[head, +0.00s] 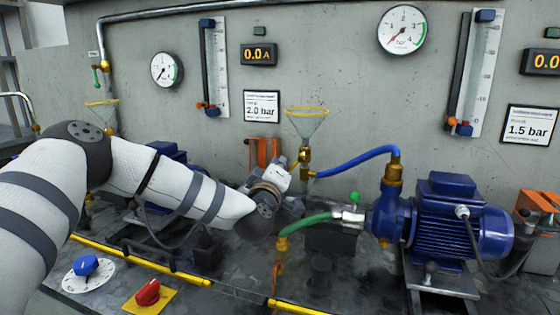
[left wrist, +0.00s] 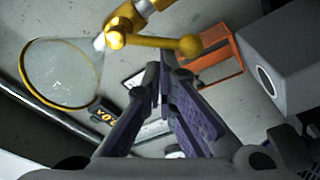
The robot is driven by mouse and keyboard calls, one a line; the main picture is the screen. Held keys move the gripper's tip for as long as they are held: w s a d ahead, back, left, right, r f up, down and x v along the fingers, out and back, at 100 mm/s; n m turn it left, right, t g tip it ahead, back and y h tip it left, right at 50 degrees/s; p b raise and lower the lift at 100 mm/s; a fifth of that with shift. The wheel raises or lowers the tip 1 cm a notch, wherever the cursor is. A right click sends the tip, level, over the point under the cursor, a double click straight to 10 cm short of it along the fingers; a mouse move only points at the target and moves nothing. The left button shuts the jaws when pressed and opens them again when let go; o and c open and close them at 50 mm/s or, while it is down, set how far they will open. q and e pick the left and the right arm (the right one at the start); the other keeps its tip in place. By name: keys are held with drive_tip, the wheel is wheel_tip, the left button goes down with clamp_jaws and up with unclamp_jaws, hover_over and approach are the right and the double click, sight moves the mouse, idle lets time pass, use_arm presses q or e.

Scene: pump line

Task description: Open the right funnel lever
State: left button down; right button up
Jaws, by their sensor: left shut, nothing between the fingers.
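The right funnel (head: 307,122) is a clear cone with a yellow rim on the wall, above a brass valve (head: 305,172). In the left wrist view the funnel (left wrist: 62,75) is at upper left. The brass lever (left wrist: 160,42) with a round knob end sticks out sideways from the valve at top centre. My left gripper (left wrist: 160,85) is shut and empty, its fingertips close by the lever; I cannot tell whether they touch. In the head view my left arm reaches to just left of the valve, and the fingers are hard to make out. My right gripper is not in view.
A blue hose (head: 350,162) runs from the valve to the blue pump (head: 445,220). A green hose (head: 305,222) lies below. A second funnel (head: 102,110) stands at left. An orange bracket (left wrist: 208,58) and a grey box (left wrist: 285,75) are near the gripper.

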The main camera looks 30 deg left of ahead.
use_arm(q)
drive_tip(key=n, duration=0.2)
drive_tip(key=d+f+n, duration=0.1)
drive_tip(key=n, duration=0.1)
drive_tip(key=f+n, duration=0.1)
drive_tip(key=n, duration=0.1)
drive_tip(key=shift+w+d+f+g, duration=0.15)
drive_tip(key=shift+d+g, duration=0.05)
drive_tip(key=shift+g, duration=0.2)
drive_tip(key=shift+d+f, duration=0.1)
idle(0.5)
